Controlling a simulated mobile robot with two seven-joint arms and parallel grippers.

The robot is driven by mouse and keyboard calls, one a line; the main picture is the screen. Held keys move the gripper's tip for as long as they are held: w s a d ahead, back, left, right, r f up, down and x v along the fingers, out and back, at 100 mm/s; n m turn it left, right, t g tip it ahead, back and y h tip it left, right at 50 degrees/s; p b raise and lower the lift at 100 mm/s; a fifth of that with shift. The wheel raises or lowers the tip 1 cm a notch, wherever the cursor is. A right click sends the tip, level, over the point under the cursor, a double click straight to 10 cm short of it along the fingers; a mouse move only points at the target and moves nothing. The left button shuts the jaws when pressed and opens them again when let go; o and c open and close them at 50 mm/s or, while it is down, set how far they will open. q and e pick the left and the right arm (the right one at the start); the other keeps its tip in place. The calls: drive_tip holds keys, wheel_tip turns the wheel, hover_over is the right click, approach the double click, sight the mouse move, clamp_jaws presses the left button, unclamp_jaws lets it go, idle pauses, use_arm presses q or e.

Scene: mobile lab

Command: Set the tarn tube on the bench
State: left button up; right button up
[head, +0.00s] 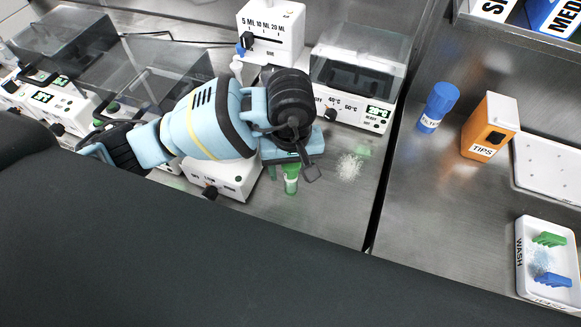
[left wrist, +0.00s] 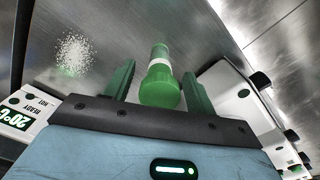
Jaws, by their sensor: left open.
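A green tube (head: 291,186) with a pale band stands on the steel bench (head: 325,205), just below my left gripper (head: 289,170). Its label cannot be read, so I cannot tell if it is the tarn tube. In the left wrist view the tube's wide green cap (left wrist: 160,88) lies between the two green fingers of my left gripper (left wrist: 158,92). The fingers are apart, with a gap showing beside the cap. The gripper hides the top of the tube in the head view. My right gripper is not in view.
A heater box (head: 355,85) stands behind the gripper, and a white device (head: 225,178) stands close left of the tube. White grains (head: 349,167) lie on the bench to the right. Across a dark gap are a blue filter bottle (head: 438,105), orange tips box (head: 490,128) and wash tray (head: 521,270).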

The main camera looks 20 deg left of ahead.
use_arm(q)
wheel_tip(320, 180, up, 11)
drive_tip(key=shift+r, duration=0.2)
idle(0.4)
